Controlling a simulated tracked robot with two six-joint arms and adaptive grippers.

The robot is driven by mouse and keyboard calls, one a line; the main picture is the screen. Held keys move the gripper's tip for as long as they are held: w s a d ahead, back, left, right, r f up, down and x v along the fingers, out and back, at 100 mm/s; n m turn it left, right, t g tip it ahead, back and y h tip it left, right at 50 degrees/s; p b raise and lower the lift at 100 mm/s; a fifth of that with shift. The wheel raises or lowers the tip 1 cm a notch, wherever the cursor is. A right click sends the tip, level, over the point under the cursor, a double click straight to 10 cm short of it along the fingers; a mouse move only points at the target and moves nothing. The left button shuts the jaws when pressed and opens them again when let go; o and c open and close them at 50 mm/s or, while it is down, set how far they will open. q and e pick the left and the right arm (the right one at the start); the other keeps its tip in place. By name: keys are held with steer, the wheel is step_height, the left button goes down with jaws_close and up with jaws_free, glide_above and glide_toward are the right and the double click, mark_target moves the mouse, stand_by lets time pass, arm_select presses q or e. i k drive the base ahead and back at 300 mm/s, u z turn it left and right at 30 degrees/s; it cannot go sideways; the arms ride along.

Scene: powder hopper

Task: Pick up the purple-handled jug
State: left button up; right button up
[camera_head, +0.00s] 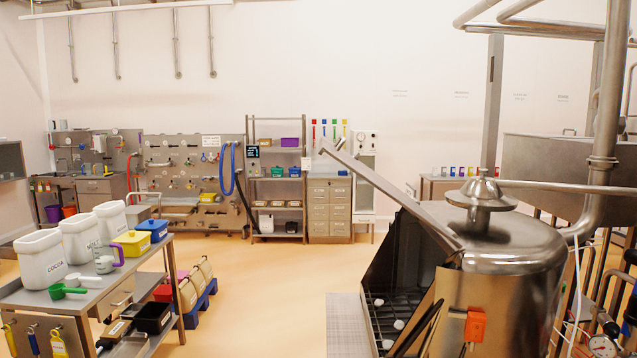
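The purple-handled jug (104,264) stands upright on the steel bench at the left. Its body is clear or pale, and its purple handle (119,251) is on its right side. It stands in front of the white labelled containers, close to the yellow box. Neither of my grippers shows in this view.
On the bench (32,299) are white containers, including one marked COCOA (42,259), a green scoop (66,290), a white scoop (82,279), a yellow box (131,243) and a blue box (153,230). A steel vessel (508,250) fills the right. Open floor (262,290) lies between.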

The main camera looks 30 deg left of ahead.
mark_target(102, 248)
steer(key=u, duration=0.6)
steer(key=i, duration=0.75)
steer(key=u, duration=0.55)
steer(key=i, duration=1.1)
steer(key=z, duration=1.65)
steer(key=i, duration=0.15)
steer(key=u, duration=3.05)
steer(key=k, duration=0.5)
